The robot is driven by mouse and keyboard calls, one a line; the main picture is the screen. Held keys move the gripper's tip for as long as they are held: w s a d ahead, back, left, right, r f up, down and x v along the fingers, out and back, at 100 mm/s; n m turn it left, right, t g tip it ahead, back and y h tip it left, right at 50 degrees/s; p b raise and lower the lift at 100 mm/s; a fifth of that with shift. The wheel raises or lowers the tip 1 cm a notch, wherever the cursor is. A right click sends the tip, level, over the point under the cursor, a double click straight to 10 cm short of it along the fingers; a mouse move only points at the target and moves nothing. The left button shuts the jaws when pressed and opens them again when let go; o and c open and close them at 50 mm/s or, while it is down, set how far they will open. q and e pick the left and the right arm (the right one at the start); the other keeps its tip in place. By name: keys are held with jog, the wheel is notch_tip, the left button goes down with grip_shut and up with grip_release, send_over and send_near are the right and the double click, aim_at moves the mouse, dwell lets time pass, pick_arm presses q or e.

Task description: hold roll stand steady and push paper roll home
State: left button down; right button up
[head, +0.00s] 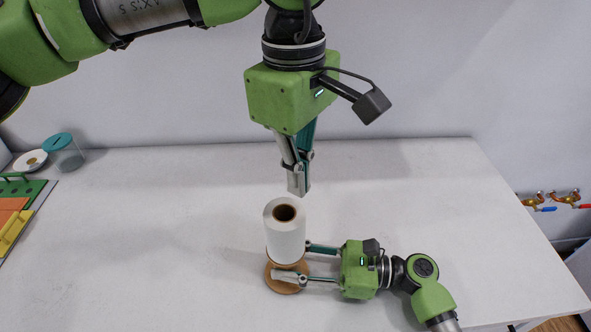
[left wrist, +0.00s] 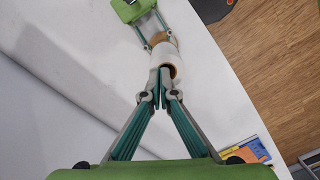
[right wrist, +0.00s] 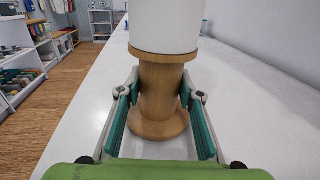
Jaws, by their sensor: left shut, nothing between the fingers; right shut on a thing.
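The white paper roll (head: 285,232) stands upright on the wooden roll stand (head: 286,286), with its brown core open at the top. The stand's flange, waist and round base show in the right wrist view (right wrist: 160,90), and the roll's lower edge (right wrist: 165,25) sits at the upper flange. My right gripper (head: 290,264) is shut on the stand's waist from the right. My left gripper (head: 298,190) is shut and empty, pointing down above and slightly behind the roll. In the left wrist view its closed tips (left wrist: 160,75) appear beside the roll (left wrist: 165,60). Any spindle inside the core is hidden.
A glass jar with a teal lid (head: 63,150) and a small white dish (head: 30,160) stand at the far left. A coloured board (head: 20,212) lies at the left edge. Brass taps (head: 560,197) are off the right side. The white top (head: 150,240) around the stand is clear.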

aim_at(297, 214)
pick_arm(q)
jog(key=f, duration=0.6)
jog(key=shift+w+a, duration=0.25)
jog(key=shift+s+f, duration=0.15)
jog(key=shift+f, duration=0.1)
pick_arm(e)
jog(key=shift+s+a+r, duration=0.1)
pick_arm(q)
jog(key=shift+s+f, duration=0.15)
pick_arm(e)
jog(key=shift+s+a, duration=0.1)
jog(key=shift+s, duration=0.05)
dwell(0.7)
pick_arm(q)
jog(key=shift+d, duration=0.1)
jog(key=shift+r, duration=0.5)
jog(key=shift+w+r, duration=0.15)
jog(key=shift+r, duration=0.95)
jog(key=shift+w+r, duration=0.1)
jog(key=shift+r, duration=1)
pick_arm(e)
jog(key=shift+w, duration=0.2)
pick_arm(q)
notch_tip(297, 214, up, 11)
jog(key=shift+f, duration=0.15)
